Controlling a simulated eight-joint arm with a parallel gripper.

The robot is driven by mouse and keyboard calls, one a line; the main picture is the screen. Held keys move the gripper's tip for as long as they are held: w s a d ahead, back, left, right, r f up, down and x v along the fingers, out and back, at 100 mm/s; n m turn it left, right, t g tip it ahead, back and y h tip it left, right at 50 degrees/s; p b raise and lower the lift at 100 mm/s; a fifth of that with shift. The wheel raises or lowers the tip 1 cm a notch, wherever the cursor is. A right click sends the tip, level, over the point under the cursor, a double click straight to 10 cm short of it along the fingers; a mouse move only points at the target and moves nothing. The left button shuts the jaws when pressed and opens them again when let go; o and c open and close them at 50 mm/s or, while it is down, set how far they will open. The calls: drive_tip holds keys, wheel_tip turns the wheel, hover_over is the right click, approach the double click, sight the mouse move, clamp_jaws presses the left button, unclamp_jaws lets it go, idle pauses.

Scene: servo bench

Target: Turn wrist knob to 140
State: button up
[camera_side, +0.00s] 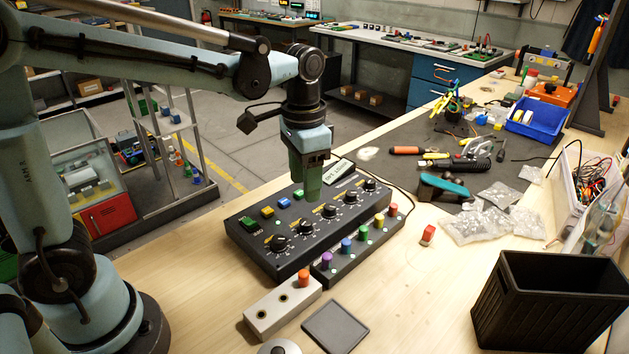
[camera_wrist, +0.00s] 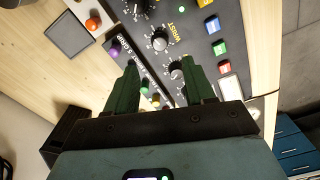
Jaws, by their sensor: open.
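The black servo panel (camera_side: 264,257) lies on the bench with a row of several black dial knobs. In the wrist view, a knob (camera_wrist: 159,41) sits beside the yellow label WRIST. Its pointer reading is too small to tell. My gripper (camera_side: 311,199) hangs over the panel in the side view, its green fingers pointing down above the knob row. In the wrist view my gripper (camera_wrist: 160,64) is open and empty. Another knob (camera_wrist: 176,70) shows between the fingers, nearer the right one. The WRIST knob lies just beyond the fingertips. The side view's labels are too small to read.
Coloured buttons and a small white display (camera_side: 338,172) share the panel. A strip of coloured knobs (camera_side: 346,254) stands along its front. A grey block with an orange peg (camera_side: 272,313), a dark tray (camera_side: 335,329) and a black bin (camera_side: 545,320) stand nearby. Bare wood lies right of the panel.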

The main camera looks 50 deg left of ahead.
drive_tip(key=shift+r, duration=1.6)
drive_tip(key=shift+s, duration=0.1)
drive_tip(key=s+a+f+n+t, duration=0.3)
drive_tip(key=s+t, duration=0.4)
drive_tip(key=shift+s+a+n, duration=0.15)
drive_tip(key=shift+s+n, duration=0.05)
drive_tip(key=shift+n, duration=0.2)
drive_tip(key=shift+c, duration=0.5)
idle(0.5)
